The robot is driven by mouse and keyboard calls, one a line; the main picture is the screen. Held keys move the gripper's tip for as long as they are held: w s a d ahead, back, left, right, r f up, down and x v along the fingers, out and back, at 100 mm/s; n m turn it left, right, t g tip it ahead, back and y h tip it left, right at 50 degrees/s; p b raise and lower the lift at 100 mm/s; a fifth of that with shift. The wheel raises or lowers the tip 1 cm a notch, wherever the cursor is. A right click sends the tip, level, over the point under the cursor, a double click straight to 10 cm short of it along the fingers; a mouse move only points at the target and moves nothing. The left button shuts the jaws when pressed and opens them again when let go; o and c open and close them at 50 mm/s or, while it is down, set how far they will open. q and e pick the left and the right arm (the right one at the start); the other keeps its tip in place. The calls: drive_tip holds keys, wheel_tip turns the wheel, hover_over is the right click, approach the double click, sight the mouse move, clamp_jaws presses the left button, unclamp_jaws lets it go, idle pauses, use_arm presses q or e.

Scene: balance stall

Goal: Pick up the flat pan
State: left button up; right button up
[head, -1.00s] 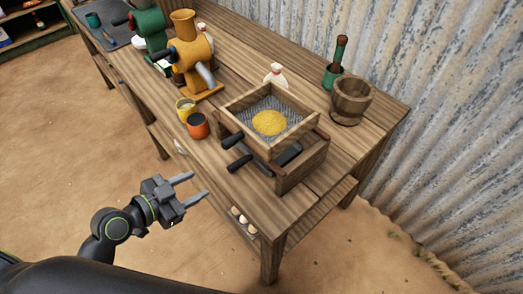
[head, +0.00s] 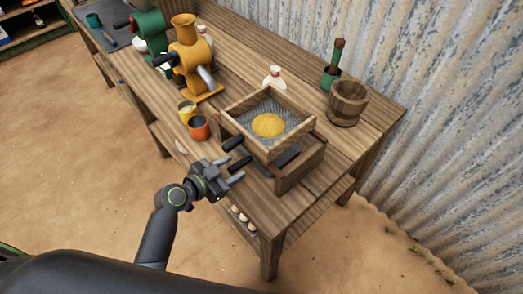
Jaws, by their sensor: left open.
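Dark flat metal (head: 284,158), which looks like a pan, shows in the gap under the wooden sieve box. Most of it is hidden by the box. Two black handles stick out to the left: an upper one (head: 233,144) and a lower one (head: 240,164). I cannot tell which handle belongs to the flat pan. My left gripper (head: 234,170) is open and empty at the table's front edge, its fingers close to the lower handle. I cannot tell whether they touch it. My right gripper is not in view.
The sieve box (head: 291,142) holds yellow grain above a wooden frame (head: 300,168). An orange cup (head: 198,128) and a yellow cup (head: 186,108) stand to the left, near a yellow grinder (head: 188,55). A wooden mortar (head: 346,102) stands at the right.

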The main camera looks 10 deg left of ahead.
sight(236, 165)
use_arm(q)
drive_tip(key=shift+p+x, duration=0.35)
drive_tip(key=shift+x, duration=1.45)
drive_tip(key=shift+a+r, duration=0.1)
clamp_jaws()
